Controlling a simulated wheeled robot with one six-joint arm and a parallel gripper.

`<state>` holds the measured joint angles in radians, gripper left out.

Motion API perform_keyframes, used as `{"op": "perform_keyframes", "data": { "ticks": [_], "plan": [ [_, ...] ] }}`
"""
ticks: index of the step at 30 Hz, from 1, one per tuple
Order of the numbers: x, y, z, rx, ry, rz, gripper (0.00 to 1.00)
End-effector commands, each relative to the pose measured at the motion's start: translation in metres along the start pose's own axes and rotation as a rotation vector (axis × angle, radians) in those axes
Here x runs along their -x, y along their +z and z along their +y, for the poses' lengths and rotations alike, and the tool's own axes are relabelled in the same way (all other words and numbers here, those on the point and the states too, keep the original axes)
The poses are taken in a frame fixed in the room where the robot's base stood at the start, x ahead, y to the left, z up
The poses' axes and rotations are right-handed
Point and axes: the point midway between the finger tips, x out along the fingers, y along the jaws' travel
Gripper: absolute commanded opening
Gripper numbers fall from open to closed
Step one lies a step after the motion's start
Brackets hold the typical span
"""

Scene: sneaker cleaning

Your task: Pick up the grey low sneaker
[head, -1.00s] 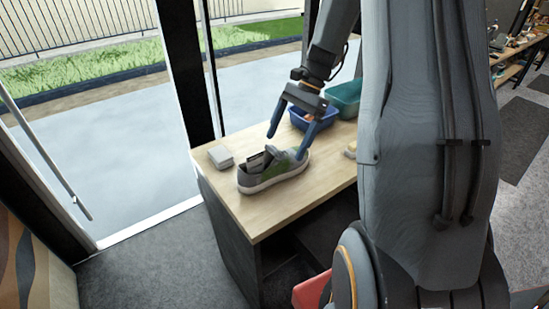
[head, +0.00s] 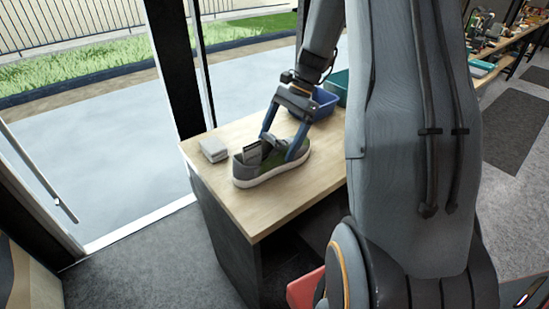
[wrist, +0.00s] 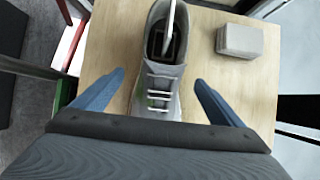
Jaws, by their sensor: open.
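The grey low sneaker (head: 247,172) stands upright on the wooden table, with a pale sole and something flat and light sticking up from its opening. It also shows in the wrist view (wrist: 161,80), laces up. My gripper (head: 277,146) is open, its blue fingers lowered around the sneaker's laced part. In the wrist view my gripper (wrist: 160,85) has one finger on each side of the shoe, with gaps between fingers and shoe. My gripper's body hides the toe end there.
A grey folded cloth or block (head: 214,150) lies on the wooden table (head: 262,215) close to the sneaker. A blue bin (head: 325,102) and a teal bin (head: 340,84) stand behind. The table's front left is clear.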

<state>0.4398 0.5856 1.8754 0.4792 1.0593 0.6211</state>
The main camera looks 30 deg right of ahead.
Motion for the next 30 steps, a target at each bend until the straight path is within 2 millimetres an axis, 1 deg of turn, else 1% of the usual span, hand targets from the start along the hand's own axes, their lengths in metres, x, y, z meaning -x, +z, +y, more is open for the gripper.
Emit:
{"op": "perform_keyframes", "data": {
  "ticks": [5,12,15,18,23,24,25,29,30],
  "plan": [
    [-0.017,0.002,0.0,0.0,0.003,-0.001,0.91],
    [-0.05,0.001,-0.001,0.0,0.004,-0.002,0.91],
    [-0.059,0.001,-0.001,0.0,0.003,-0.002,0.91],
    [-0.063,0.0,-0.001,0.0,0.001,0.0,0.91],
    [-0.063,0.0,-0.002,0.001,0.001,0.0,0.91],
    [-0.063,0.0,-0.002,0.001,0.001,0.0,0.9],
    [-0.063,0.0,-0.002,0.001,0.001,0.0,0.85],
    [-0.063,0.0,-0.002,0.001,0.001,0.0,0.63],
    [-0.063,0.0,-0.002,0.001,0.001,0.0,0.56]
  ]
}}
